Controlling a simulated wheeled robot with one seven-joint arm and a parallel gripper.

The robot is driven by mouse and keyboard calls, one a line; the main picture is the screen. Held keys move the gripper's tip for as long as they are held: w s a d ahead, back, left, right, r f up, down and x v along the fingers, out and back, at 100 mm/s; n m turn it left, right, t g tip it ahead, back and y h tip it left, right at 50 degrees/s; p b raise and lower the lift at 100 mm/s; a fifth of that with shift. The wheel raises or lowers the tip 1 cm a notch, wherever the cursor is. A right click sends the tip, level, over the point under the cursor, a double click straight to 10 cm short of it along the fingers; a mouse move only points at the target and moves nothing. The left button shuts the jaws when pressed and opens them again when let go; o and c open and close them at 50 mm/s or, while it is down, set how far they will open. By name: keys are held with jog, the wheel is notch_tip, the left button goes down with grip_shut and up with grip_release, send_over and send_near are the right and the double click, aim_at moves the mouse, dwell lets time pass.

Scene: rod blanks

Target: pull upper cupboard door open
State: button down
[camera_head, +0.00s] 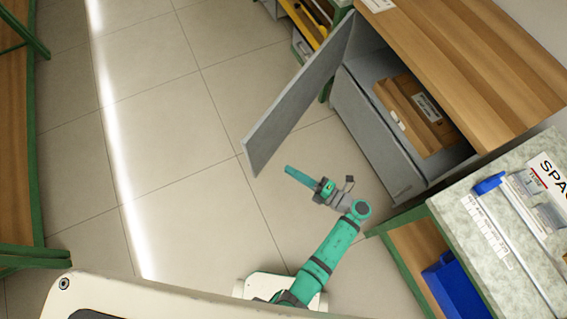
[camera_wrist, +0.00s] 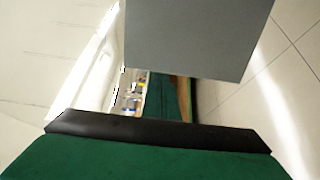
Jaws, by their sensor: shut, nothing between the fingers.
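The upper cupboard door (camera_head: 300,97) is a flat grey panel. It stands swung wide out from the grey cupboard (camera_head: 375,130) in the head view, leaving the upper compartment open. In the wrist view the grey door panel (camera_wrist: 200,40) fills the upper middle. My gripper (camera_head: 290,170) is shut and empty, over the floor just right of the door's free end, apart from it as far as I can see. Its dark and green front (camera_wrist: 160,132) spans the bottom of the wrist view. The door's handle cannot be made out.
A wooden box (camera_head: 412,112) with a label sits in the open compartment. A wooden worktop (camera_head: 470,50) covers the cupboard. A speckled bench (camera_head: 480,225) with a blue bin (camera_head: 455,287) below stands at the right. Tiled floor (camera_head: 170,130) is clear left of the door.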

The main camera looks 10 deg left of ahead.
aim_at(255, 149)
jog(key=x, duration=1.2)
jog(key=shift+w+a, duration=0.15)
jog(key=shift+a, duration=0.2)
jog(key=shift+w, duration=0.1)
